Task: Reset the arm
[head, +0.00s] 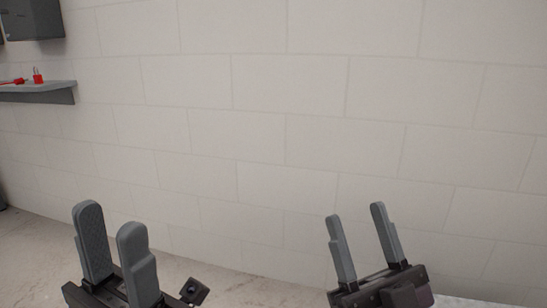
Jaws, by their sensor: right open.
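My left gripper (110,222) is at the lower left of the head view, its two grey fingers pointing up. The fingers stand apart, with nothing between them. My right gripper (355,215) is at the lower right, also with its fingers pointing up. It is open and empty. Both grippers appear in front of the pale block wall (300,120) and touch nothing that I can see. Most of both arms is outside the view.
A grey shelf (40,94) on the wall at the left holds small red items (38,76). A dark grey box (35,20) hangs above it. A pale floor (30,240) shows at the lower left. A light surface (455,302) shows at the bottom right.

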